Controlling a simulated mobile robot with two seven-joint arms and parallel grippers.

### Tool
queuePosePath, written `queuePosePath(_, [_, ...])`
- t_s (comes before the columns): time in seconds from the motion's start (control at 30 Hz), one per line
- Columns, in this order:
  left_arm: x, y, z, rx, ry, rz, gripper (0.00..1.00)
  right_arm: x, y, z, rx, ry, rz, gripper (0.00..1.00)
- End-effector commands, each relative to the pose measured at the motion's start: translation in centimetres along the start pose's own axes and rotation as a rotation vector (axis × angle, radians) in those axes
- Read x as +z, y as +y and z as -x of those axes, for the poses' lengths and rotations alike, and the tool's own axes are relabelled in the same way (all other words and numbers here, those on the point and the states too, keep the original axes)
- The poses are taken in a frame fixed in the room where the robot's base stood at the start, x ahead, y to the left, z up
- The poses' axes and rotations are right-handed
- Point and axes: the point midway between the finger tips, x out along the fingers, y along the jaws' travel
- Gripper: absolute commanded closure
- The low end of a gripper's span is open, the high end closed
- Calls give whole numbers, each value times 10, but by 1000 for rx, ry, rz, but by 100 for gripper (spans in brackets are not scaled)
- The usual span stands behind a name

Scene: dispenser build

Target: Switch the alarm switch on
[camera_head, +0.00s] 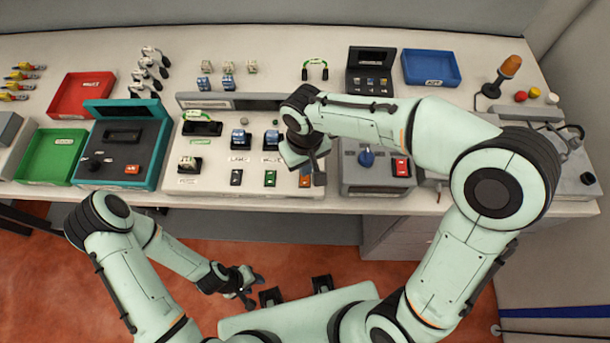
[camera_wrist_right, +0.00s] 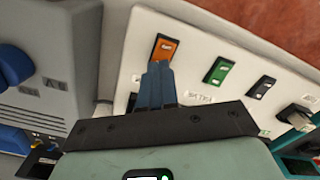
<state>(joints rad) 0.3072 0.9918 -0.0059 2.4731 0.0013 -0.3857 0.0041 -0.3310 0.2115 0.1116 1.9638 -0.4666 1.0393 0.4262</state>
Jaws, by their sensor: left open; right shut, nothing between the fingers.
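A white panel (camera_head: 222,183) on the bench carries a row of rocker switches. The orange rocker switch (camera_head: 305,181) is at the right end of the row; its label is not readable, so I cannot confirm it is the alarm switch. In the right wrist view the orange switch (camera_wrist_right: 164,48) lies just beyond my shut fingertips (camera_wrist_right: 158,68); I cannot tell whether they touch it, or its on/off state. My right gripper (camera_head: 317,177) is shut and empty, pointing down at the panel. My left gripper (camera_head: 246,291) is open and empty, low in front of the bench.
A green switch (camera_head: 270,178) and a black switch (camera_head: 236,177) sit left of the orange one. A grey box with a blue knob (camera_head: 366,158) stands close on the right. A teal device (camera_head: 150,150) stands left of the panel.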

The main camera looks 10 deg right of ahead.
Motion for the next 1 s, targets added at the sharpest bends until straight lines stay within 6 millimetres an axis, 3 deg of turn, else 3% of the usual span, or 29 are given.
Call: queuePosePath(1.0, [3,-3,-7,-1,-4,2,57,0,0,-9,0,0,0,100])
